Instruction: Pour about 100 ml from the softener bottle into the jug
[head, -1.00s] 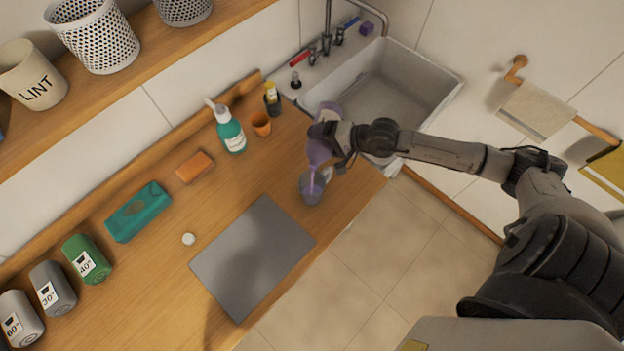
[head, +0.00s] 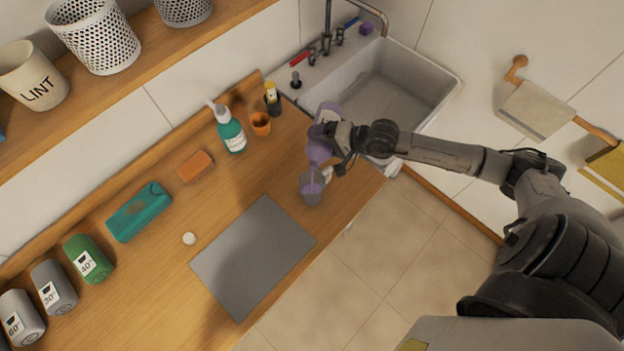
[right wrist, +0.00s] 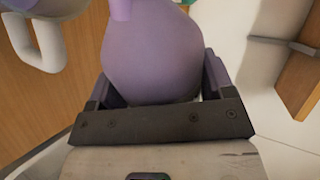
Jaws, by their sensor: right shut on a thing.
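The purple softener bottle (head: 318,153) is tilted neck-down above the jug, at the sink end of the counter. My right gripper (head: 336,137) is shut around its body. The bottle also fills the middle of the right wrist view (right wrist: 152,50), between the fingers. The grey see-through jug (head: 310,194) stands upright on the wood below the bottle's mouth, with purple liquid inside. Its pale handle shows at the upper left of the right wrist view (right wrist: 38,48). A faint streak lies between mouth and jug; I cannot tell whether liquid is still running. My left gripper is out of view.
A grey mat (head: 252,258) lies left of the jug, with a small white round piece (head: 189,238) beside it. A teal spray bottle (head: 230,130) and an orange cup (head: 260,124) stand behind. The sink (head: 385,95) lies beyond the bottle.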

